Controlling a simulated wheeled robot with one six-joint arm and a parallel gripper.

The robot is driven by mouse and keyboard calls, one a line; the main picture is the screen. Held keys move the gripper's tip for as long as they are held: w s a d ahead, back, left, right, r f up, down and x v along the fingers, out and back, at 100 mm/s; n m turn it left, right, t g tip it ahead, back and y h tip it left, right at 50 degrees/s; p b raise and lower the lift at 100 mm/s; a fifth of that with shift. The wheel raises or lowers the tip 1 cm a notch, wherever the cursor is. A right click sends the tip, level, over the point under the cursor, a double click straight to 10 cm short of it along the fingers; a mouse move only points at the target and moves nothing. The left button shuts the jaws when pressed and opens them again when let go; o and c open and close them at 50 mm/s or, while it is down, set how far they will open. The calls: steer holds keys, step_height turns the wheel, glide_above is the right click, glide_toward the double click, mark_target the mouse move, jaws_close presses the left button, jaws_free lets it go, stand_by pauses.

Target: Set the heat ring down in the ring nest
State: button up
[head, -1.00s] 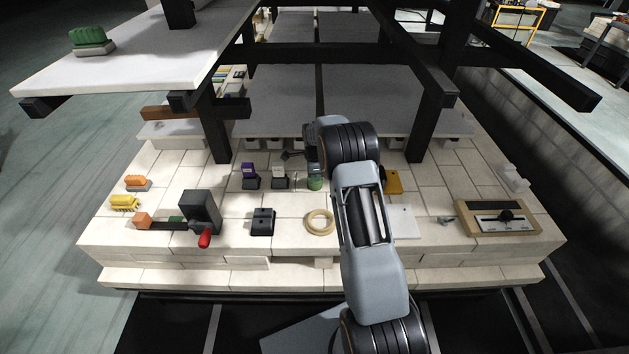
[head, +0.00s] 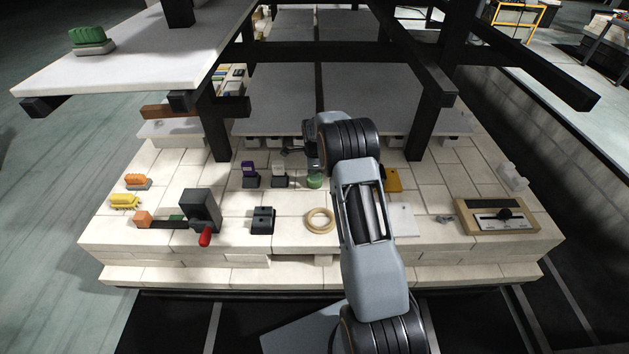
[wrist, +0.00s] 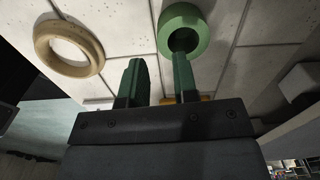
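A thick green ring (head: 315,181), which looks like the heat ring, rests on the pale bricks. In the wrist view the green ring (wrist: 184,30) shows its round hole. A flat beige ring (head: 320,221), possibly the ring nest, lies nearer me with nothing in it. The beige ring (wrist: 69,48) is at the upper left of the wrist view. My gripper (head: 290,151) is behind the green ring in the head view. In the wrist view my gripper (wrist: 159,72) has its fingers apart and nothing between them; the right fingertip overlaps the green ring's edge in the picture.
A black holder (head: 262,221) stands left of the beige ring. A lever block with a red handle (head: 205,237) is further left. A purple-topped item (head: 249,174) and a white-topped item (head: 279,177) stand near the green ring. Dark posts (head: 430,125) rise behind.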

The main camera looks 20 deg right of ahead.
step_height(320, 180, up, 14)
steer(key=p, duration=0.2)
steer(key=s+a+r+n+t+p, duration=0.1)
steer(key=s+a+r+n+p, duration=0.3)
steer(key=s+r+n, duration=0.3)
steer(key=s+a+r+n+t+p, duration=0.1)
steer(key=s+a+r+n+p, duration=0.3)
steer(key=s, duration=0.9)
steer(key=s+a+r+n+t+p, duration=0.1)
steer(key=s+a+r+n+p, duration=0.3)
steer(key=s+r+n, duration=0.6)
steer(key=shift+r+n+t+p, duration=0.25)
steer(key=shift+n+t+p, duration=0.05)
steer(key=shift+n+p, duration=0.25)
steer(key=shift+o, duration=0.5)
